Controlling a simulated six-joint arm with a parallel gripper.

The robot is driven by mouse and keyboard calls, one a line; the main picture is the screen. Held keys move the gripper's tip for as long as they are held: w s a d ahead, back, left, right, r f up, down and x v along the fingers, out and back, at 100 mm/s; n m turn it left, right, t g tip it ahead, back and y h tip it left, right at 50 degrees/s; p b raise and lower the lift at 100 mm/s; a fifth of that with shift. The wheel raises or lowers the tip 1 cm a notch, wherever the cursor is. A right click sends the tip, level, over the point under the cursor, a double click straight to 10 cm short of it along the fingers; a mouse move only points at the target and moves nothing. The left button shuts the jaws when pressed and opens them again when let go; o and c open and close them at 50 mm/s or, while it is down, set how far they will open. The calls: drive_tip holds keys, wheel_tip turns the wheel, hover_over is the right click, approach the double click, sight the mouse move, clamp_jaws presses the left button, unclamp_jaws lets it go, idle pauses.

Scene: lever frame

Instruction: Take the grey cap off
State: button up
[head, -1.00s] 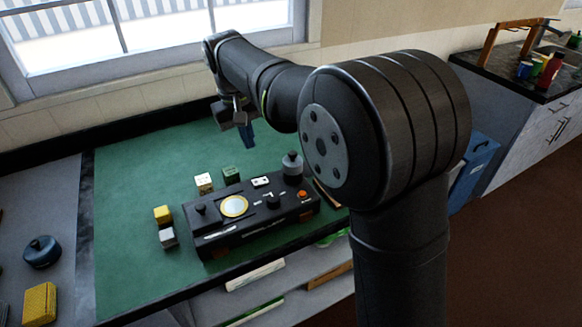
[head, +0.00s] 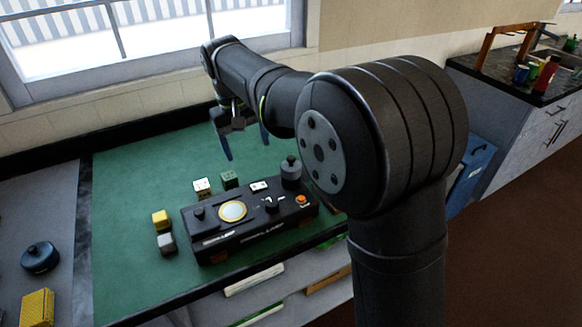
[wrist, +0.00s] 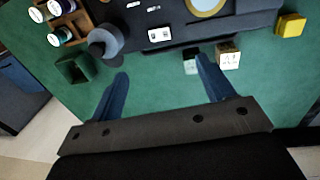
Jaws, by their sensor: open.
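The grey cap (head: 291,173), a dark grey round piece with a small knob, sits upright at the back right of the black panel box (head: 225,243). In the wrist view the grey cap (wrist: 105,42) is at the upper left, beyond the left fingertip and apart from it. My gripper (head: 243,142) is above the green mat behind the box, pointing down. Its two blue fingers are spread wide with nothing between them in the wrist view (wrist: 162,68).
A cream cube (head: 202,187) and a green cube (head: 229,179) stand behind the box. A yellow cube (head: 161,218) and a grey cube (head: 166,241) are left of it. The wrist view shows a green open box (wrist: 73,68) and a wooden rack (wrist: 70,32) near the cap.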

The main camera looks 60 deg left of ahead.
drive_tip(key=w+d+r+g, duration=0.1)
drive_tip(key=w+d+r, duration=0.1)
drive_tip(key=w+r, duration=0.75)
hover_over(291, 161)
drive_tip(key=a, duration=0.1)
drive_tip(key=f, duration=1.1)
drive_tip(key=shift+w+a+f, duration=0.15)
drive_tip(key=shift+a+f, duration=0.05)
drive_tip(key=shift+w+d+f, duration=0.1)
drive_tip(key=shift+f, duration=1.5)
drive_tip(key=shift+w+d+f, duration=0.1)
drive_tip(key=shift+f, duration=1.45)
drive_tip(key=c, duration=1)
drive_tip(key=shift+r, duration=0.15)
